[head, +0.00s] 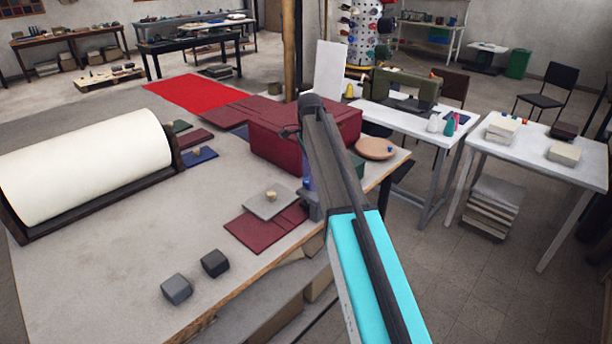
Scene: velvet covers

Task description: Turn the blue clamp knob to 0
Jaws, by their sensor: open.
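My arm rises from the bottom right and crosses the right part of the worktable (110,260). My gripper cannot be made out; the arm's own dark link covers the area beyond it. A blue part (308,178) shows just left of the arm at the table's right edge, above a dark grey piece (311,207). It is partly hidden, and I cannot tell whether it is the clamp knob. No scale or 0 mark is readable.
A dark red box (275,133) stands behind the arm. A grey plate with a wooden knob (271,196) lies on dark red sheets (252,232). Two dark blocks (215,262) sit near the front edge. A large cream roll (90,165) fills the left.

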